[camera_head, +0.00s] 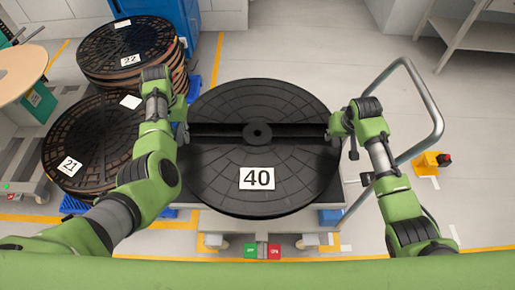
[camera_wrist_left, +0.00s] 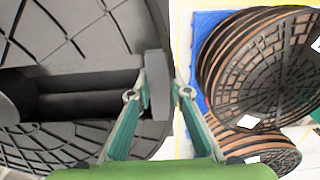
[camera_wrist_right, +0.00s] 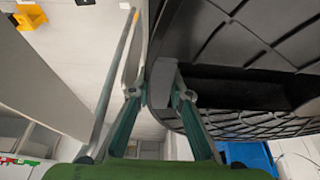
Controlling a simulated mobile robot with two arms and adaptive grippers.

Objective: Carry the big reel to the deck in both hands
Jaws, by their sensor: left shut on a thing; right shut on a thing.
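The big reel (camera_head: 258,170) is a black disc with a white "40" label and a dark bar across its middle. It lies about flat over the grey deck (camera_head: 216,221) of a wheeled cart. My left gripper (camera_head: 183,134) is shut on the reel's left edge, at one end of the bar. My right gripper (camera_head: 334,136) is shut on the opposite edge. Both wrist views show the fingers at the rim, left (camera_wrist_left: 159,88) and right (camera_wrist_right: 162,88). The reel hides most of the deck, and I cannot tell whether they touch.
Stacked brown-black reels labelled 22 (camera_head: 125,45) and 21 (camera_head: 92,140) stand at the left, close to my left arm. The cart's grey tube handle (camera_head: 437,120) rises beside my right arm. A yellow block (camera_head: 427,163) lies on the floor at right. Open floor extends behind the cart.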

